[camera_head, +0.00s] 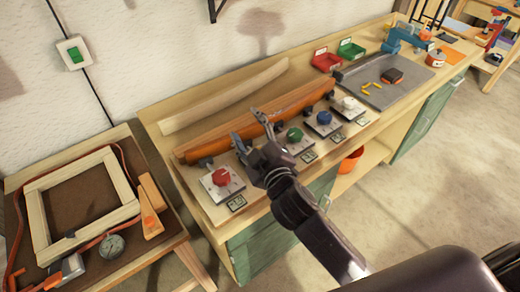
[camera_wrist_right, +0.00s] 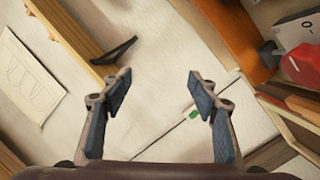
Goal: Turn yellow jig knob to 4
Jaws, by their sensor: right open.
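No yellow knob shows in the head view. A row of knobs on pale plates runs along the bench front: red (camera_head: 221,177), green (camera_head: 295,135), blue (camera_head: 324,118) and cream-white (camera_head: 348,103). My right gripper (camera_head: 250,127) is in front of the stretch between the red and green knobs and hides what is there. Its jaws are apart with nothing between them. In the right wrist view, the open fingers (camera_wrist_right: 158,80) have the pale wall behind them. My left gripper is not in view.
An orange-brown curved lath (camera_head: 215,141) lies behind the knobs, with a paler lath (camera_head: 225,98) behind it. A grey tray (camera_head: 408,87) and red (camera_head: 326,62) and green (camera_head: 350,50) bins are farther right. A side table with a wooden frame (camera_head: 36,210) stands left.

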